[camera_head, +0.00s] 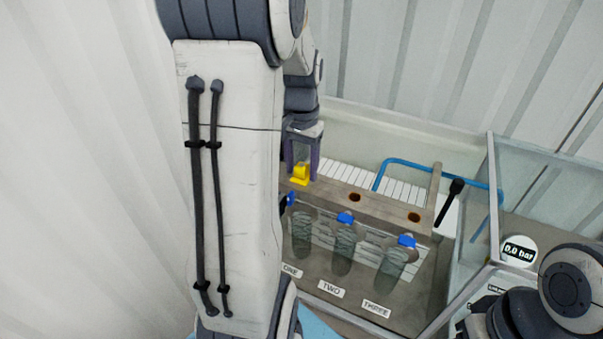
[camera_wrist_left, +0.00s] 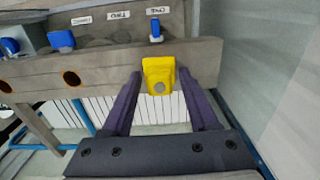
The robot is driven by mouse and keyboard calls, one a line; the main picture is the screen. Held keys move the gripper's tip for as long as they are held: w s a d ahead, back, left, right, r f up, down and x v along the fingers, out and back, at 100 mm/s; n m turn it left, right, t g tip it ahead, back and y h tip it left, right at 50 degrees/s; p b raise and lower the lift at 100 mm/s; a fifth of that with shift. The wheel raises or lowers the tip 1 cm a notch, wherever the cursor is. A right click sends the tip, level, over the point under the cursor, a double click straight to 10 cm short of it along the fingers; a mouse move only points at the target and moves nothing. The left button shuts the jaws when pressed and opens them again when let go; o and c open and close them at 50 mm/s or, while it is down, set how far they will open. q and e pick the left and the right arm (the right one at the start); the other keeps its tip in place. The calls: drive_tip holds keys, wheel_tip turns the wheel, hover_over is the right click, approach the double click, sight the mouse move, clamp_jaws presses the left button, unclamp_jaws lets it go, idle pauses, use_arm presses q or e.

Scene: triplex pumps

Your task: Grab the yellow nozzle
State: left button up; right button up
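The yellow nozzle (camera_head: 300,175) sits on the wooden beam at its left end, above the label ONE. In the left wrist view, the nozzle (camera_wrist_left: 159,75) is between the two purple fingers of my left gripper (camera_wrist_left: 159,82), with a small gap on each side. My left gripper (camera_head: 302,158) is open and points down over the nozzle in the head view. My right gripper is not in view.
The wooden beam (camera_head: 385,205) has two open holes to the right of the nozzle. Blue valve handles (camera_head: 346,217) and labelled cylinders stand in front of it. A blue pipe (camera_head: 430,168), a black-handled lever (camera_head: 450,198) and a glass-walled box (camera_head: 545,185) lie farther right.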

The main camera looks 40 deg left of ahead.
use_arm(q)
clamp_jaws()
drive_tip(key=shift+r, duration=0.15)
